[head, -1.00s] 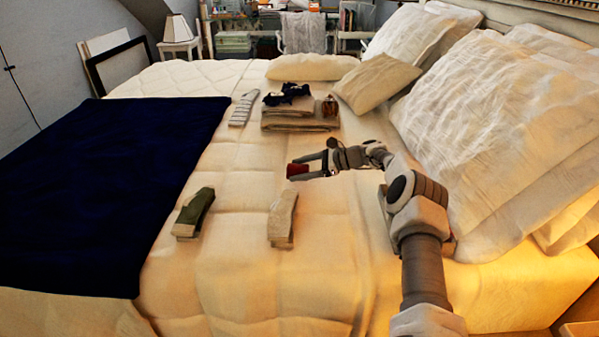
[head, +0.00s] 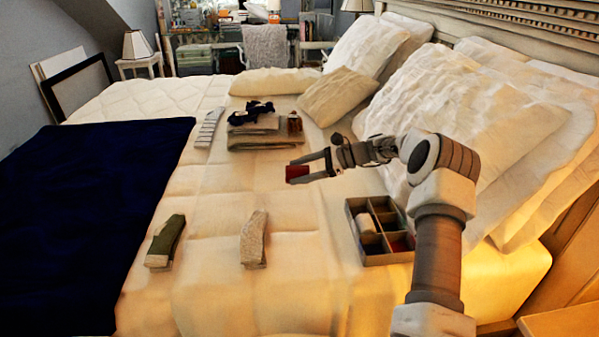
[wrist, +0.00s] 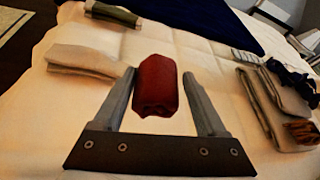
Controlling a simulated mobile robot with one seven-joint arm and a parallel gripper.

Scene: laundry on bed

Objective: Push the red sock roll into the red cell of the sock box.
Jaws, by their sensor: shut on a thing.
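My gripper (head: 308,170) is shut on the red sock roll (head: 297,174) and holds it above the bed, left of and farther back than the sock box. In the wrist view the red sock roll (wrist: 157,85) sits between the fingertips of my gripper (wrist: 159,92). The sock box (head: 378,260) is a brown divided box on the bed, beside my arm. A whitish roll (head: 368,228) lies in its left part. The red cell (head: 402,245) shows reddish at the front right; my arm is close to that side. The box is not in the wrist view.
A green folded sock (head: 165,242) and a beige one (head: 253,238) lie on the bed in front. Folded cloths (head: 265,135) with dark items on top lie farther back. A navy blanket (head: 90,210) covers the left; large pillows (head: 470,125) stand right.

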